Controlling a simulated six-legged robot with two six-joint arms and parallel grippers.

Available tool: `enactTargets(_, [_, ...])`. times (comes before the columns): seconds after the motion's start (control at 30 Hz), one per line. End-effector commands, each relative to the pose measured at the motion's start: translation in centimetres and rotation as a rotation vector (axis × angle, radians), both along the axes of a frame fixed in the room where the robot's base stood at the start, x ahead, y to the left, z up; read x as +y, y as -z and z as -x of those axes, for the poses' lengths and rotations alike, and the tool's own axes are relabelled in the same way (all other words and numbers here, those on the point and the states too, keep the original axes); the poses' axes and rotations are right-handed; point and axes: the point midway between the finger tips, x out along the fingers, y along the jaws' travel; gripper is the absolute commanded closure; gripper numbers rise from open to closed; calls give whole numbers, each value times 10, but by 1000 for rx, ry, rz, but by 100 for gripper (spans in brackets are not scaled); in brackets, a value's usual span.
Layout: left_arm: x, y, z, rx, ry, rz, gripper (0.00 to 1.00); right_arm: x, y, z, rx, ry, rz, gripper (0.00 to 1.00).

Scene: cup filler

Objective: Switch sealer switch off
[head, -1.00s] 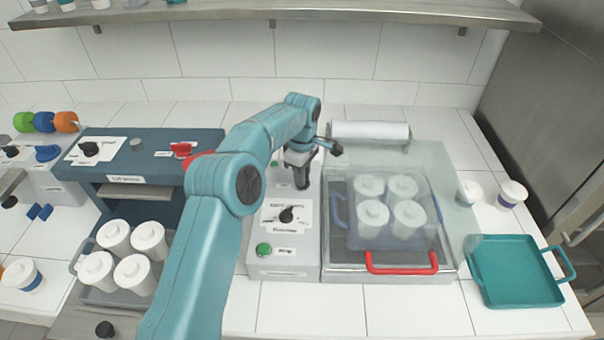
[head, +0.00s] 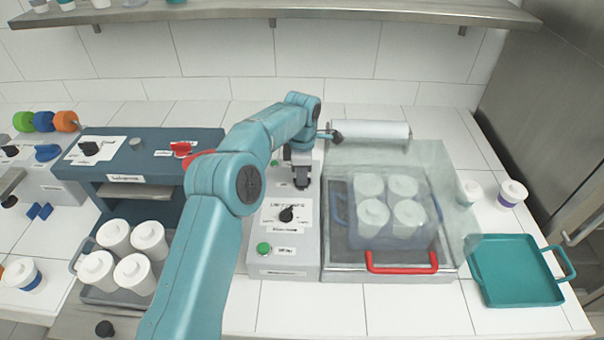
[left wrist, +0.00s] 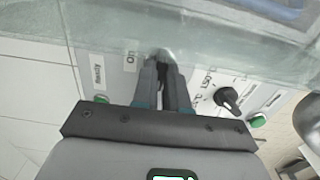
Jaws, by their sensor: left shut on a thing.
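The sealer's grey control panel (head: 296,240) stands in the middle of the counter, with a black knob (head: 286,214) and a green button (head: 263,248). My left gripper (head: 301,184) is at the panel's upper part, behind the knob, pointing down. In the left wrist view its fingers (left wrist: 164,65) are close together beside the "On" label, on a small shiny piece at their tips that looks like the sealer switch (left wrist: 163,54). Most of the switch is hidden by the fingers, and its position cannot be told. My right gripper is not in view.
Right of the panel, a clear-lidded chamber with a red handle (head: 402,269) holds several white cups in a bluish container. A teal tray (head: 515,271) lies further right. A dark blue machine (head: 135,182) and a tray of cups stand left. A white roll (head: 370,133) lies behind.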

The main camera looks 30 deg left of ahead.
Motion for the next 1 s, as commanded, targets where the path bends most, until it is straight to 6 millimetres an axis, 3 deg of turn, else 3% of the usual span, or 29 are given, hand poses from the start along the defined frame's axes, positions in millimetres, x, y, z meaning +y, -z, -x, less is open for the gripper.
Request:
enactTargets(0.3, [1, -1, 0, -1, -6, -2, 100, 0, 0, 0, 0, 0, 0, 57])
enactTargets(0.33, [1, -1, 0, -1, -6, -2, 84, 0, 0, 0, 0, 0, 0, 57])
enactTargets(0.4, [1, -1, 0, -2, -6, -1, 62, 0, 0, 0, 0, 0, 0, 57])
enactTargets(0.77, [0, -4, 0, -2, -3, -1, 62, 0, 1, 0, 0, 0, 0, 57])
enactTargets(0.87, [1, -17, -1, -4, -4, -1, 62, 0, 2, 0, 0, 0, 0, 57])
enactTargets(1.0, [0, -51, -1, -6, -4, -1, 62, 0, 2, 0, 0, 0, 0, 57])
